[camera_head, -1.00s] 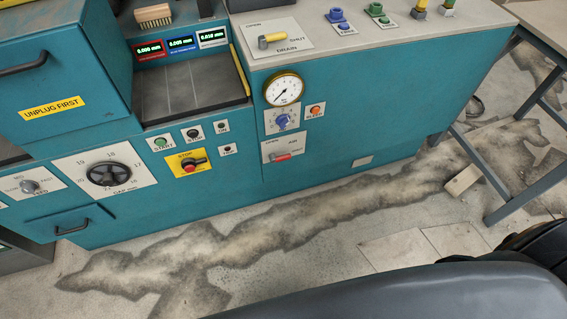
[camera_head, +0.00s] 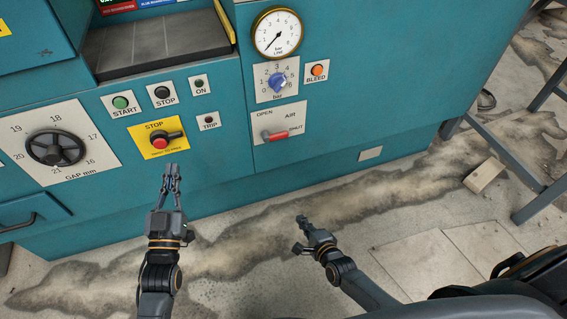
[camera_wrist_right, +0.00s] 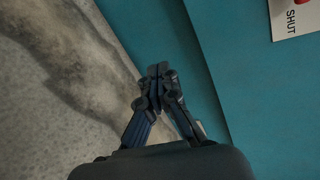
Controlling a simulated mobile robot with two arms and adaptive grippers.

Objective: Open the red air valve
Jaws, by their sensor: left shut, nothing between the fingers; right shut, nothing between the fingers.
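The red air valve lever (camera_head: 276,135) is on a white plate marked OPEN, AIR and SHUT, low on the teal machine front. The lever lies about level, its red end pointing right, toward SHUT. In the right wrist view, the plate's SHUT corner (camera_wrist_right: 291,22) and a bit of red show at the top right. My left gripper (camera_head: 172,168) is shut and empty, below the yellow STOP plate and left of the valve. My right gripper (camera_head: 301,219) is shut and empty, below the valve and apart from it. Its closed fingers also show in the wrist view (camera_wrist_right: 158,72).
A pressure gauge (camera_head: 277,33), a blue bar knob (camera_head: 278,82) and an orange BLEED button (camera_head: 317,71) sit above the valve. The red STOP switch (camera_head: 161,142) is near my left gripper. A table leg (camera_head: 500,160) stands at right.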

